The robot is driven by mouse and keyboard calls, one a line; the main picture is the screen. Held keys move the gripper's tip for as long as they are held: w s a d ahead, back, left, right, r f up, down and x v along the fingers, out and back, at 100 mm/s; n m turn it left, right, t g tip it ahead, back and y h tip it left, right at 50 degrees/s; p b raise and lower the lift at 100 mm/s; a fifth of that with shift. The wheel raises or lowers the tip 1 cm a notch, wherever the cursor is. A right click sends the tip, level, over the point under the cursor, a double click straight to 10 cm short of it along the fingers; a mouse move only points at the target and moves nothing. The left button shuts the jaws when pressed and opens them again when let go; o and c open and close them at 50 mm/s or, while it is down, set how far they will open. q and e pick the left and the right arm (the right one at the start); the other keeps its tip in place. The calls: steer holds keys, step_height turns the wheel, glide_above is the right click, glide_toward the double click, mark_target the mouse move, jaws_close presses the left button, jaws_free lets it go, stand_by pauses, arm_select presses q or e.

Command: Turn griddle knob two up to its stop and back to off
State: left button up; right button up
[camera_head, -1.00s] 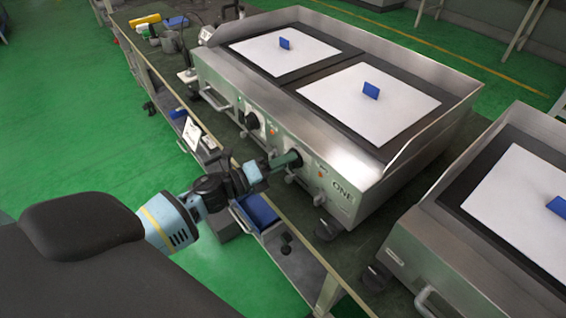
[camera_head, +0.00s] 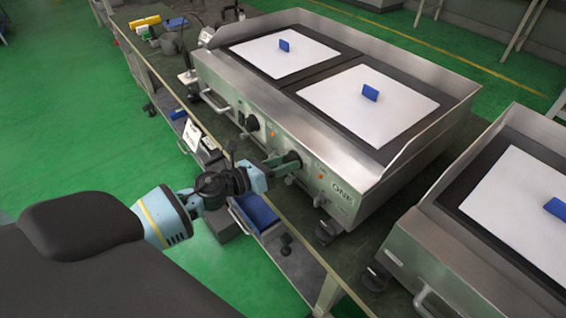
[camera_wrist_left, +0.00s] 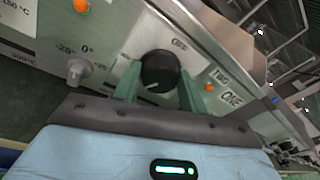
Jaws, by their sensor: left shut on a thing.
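The griddle (camera_head: 330,165) is a steel unit with a sloped front panel. The black round griddle knob (camera_wrist_left: 160,72) sits on that panel beside an "OFF" mark, with "TWO" and "ONE" labels to its right in the wrist view. My left gripper (camera_head: 284,163) reaches the right-hand knob of the panel. In the wrist view its green fingers (camera_wrist_left: 157,88) stand on either side of the knob, shut on it. The wrist view is tilted against the panel. A pale mark shows low on the knob; its exact setting is hard to read. My right gripper is not in view.
A second black knob (camera_head: 252,123) is further left on the panel. A small grey knob (camera_wrist_left: 76,70) and an orange lamp (camera_wrist_left: 209,86) are close to my fingers. White sheets with blue blocks (camera_head: 370,92) lie on top. Another griddle (camera_head: 480,220) stands at right.

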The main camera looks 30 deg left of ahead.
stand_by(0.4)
arm_select(q)
steer(key=o, duration=1)
steer(key=shift+c, duration=0.2)
steer(key=shift+s, duration=0.15)
steer(key=b+v, duration=0.1)
steer(key=v, duration=0.6)
steer(key=shift+s, duration=0.25)
steer(key=shift+a, duration=0.1)
